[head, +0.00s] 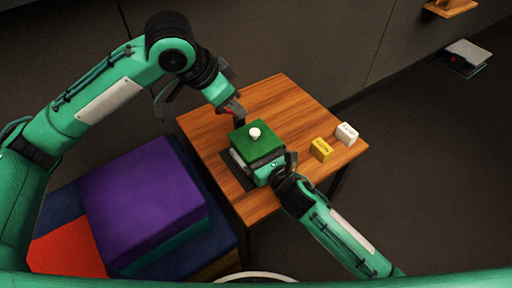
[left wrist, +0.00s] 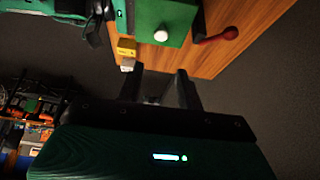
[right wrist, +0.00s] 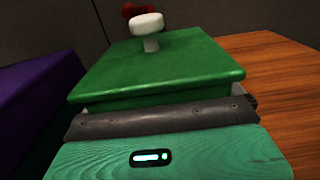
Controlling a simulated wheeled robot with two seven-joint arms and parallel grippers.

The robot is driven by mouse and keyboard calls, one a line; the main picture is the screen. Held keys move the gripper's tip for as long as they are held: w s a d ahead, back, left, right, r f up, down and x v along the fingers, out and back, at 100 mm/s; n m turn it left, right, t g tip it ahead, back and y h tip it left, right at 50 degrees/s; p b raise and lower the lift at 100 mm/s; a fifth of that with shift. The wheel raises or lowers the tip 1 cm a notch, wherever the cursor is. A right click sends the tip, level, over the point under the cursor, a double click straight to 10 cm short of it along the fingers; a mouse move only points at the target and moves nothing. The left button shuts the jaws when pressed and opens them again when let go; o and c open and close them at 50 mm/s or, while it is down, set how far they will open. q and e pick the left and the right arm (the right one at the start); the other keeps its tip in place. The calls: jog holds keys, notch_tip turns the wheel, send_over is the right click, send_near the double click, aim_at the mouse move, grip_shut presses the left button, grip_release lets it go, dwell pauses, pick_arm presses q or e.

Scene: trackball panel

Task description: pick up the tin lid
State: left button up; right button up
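The tin lid (head: 256,141) is a green square plate with a white knob (head: 254,132). It sits on the tin, whose pale side shows only as a sliver under the lid in the right wrist view (right wrist: 95,108). My left gripper (head: 236,112) is behind the lid, apart from it; in the left wrist view its two fingers (left wrist: 160,74) are spread with nothing between them. My right gripper (head: 268,170) is right against the near side of the tin, just below the lid's edge. Its fingertips are hidden, so its grip cannot be told.
The wooden table (head: 285,97) has free room behind the lid. A yellow block (head: 321,149) and a white block (head: 347,133) stand at the right. A red round-ended object (left wrist: 228,33) lies beside the tin. A purple cushioned block (head: 140,195) stands left of the table.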

pick_arm(q)
jog(key=shift+o, duration=0.4)
pick_arm(e)
jog(key=c, duration=0.5)
pick_arm(q)
jog(key=shift+o, duration=0.8)
jog(key=shift+d, duration=0.1)
jog(key=m+g+y, duration=0.2)
jog(key=g+y, duration=0.2)
jog(key=y, duration=0.2)
send_near(255, 131)
jog(key=f, duration=0.6)
jog(key=a+f, duration=0.1)
jog(key=f, duration=0.2)
jog(key=shift+s+f, duration=0.15)
jog(key=shift+s, duration=0.2)
